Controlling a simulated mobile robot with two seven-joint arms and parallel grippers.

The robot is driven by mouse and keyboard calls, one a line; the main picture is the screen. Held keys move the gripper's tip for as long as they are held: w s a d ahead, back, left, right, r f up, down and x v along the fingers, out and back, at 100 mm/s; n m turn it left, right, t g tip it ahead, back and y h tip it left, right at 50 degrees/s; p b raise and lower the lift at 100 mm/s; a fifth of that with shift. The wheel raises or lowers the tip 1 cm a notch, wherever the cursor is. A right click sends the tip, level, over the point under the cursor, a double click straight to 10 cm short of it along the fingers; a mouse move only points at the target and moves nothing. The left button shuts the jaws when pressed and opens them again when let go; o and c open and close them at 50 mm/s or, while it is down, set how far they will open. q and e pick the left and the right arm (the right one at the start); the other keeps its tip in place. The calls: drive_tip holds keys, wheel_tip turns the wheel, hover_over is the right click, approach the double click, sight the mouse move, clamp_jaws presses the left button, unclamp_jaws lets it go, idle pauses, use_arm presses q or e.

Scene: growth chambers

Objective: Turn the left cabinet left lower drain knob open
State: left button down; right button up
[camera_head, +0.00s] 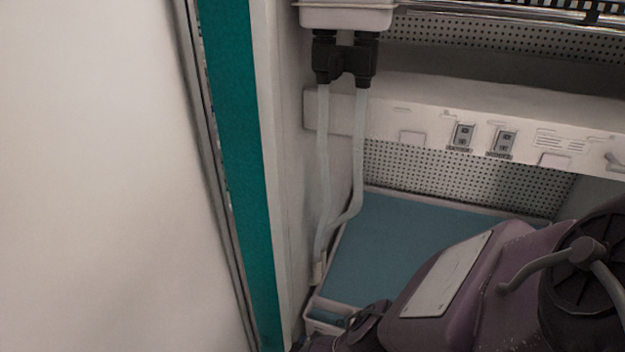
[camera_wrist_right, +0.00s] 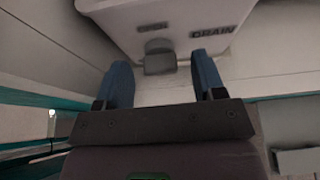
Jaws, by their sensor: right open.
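In the right wrist view, a small grey drain knob (camera_wrist_right: 160,57) sits on the front of a white housing (camera_wrist_right: 120,18) printed with the word DRAIN. Another small label just above the knob is too blurred to read surely. My right gripper (camera_wrist_right: 160,70) is open, with one blue finger on each side of the knob and gaps showing between. I cannot tell how deep the fingertips reach. In the head view, my right arm fills the lower right and its fingers are hidden. My left gripper is in neither view.
In the head view, a white door panel (camera_head: 90,180) with a teal edge (camera_head: 245,170) stands left. Two pale tubes (camera_head: 323,165) hang from black fittings (camera_head: 345,62) into the cabinet. A blue-floored tray (camera_head: 385,245) lies below a white panel with switches (camera_head: 462,135).

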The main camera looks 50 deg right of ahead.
drive_tip(key=shift+c, duration=0.4)
drive_tip(key=c, duration=0.8)
drive_tip(key=shift+c, duration=0.2)
